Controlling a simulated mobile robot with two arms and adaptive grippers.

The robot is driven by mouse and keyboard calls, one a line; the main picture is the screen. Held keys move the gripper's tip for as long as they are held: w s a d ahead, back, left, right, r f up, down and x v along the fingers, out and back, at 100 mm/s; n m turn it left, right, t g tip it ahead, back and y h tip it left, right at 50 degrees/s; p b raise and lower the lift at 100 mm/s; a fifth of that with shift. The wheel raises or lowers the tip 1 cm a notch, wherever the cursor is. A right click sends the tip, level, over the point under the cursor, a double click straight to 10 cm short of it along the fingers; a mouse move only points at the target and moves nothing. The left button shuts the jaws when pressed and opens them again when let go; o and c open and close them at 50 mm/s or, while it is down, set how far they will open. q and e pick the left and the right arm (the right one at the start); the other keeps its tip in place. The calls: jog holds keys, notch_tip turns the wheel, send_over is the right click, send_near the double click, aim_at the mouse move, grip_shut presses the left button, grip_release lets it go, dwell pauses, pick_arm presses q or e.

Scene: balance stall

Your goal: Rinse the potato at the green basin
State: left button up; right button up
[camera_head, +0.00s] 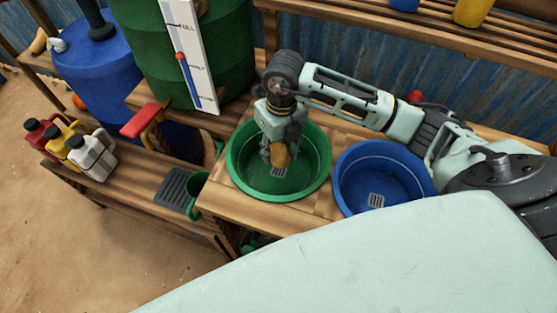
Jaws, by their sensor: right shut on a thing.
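The potato (281,156) is light brown and sits between the fingers of my right gripper (278,151). That gripper points down over the green basin (240,184) and is shut on the potato. The potato is inside the basin's outline, above its grey drain; I cannot tell whether it touches the bottom. The green basin is round and set in the wooden counter (250,212). My left gripper is not in view.
A blue basin (355,189) is to the right, under my right arm. A green barrel (235,45) with a level gauge (190,50) and a red-handled tap (142,120) stand behind left. Red, yellow and white jugs (92,155) sit on a low bench. A green mug (195,200) is beside the counter.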

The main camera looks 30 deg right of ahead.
aim_at(277, 148)
jog(key=shift+r+p, duration=2.55)
jog(key=shift+r, duration=1.65)
jog(key=shift+r, duration=0.1)
jog(key=shift+r+p, duration=1.4)
jog(key=shift+r, duration=0.5)
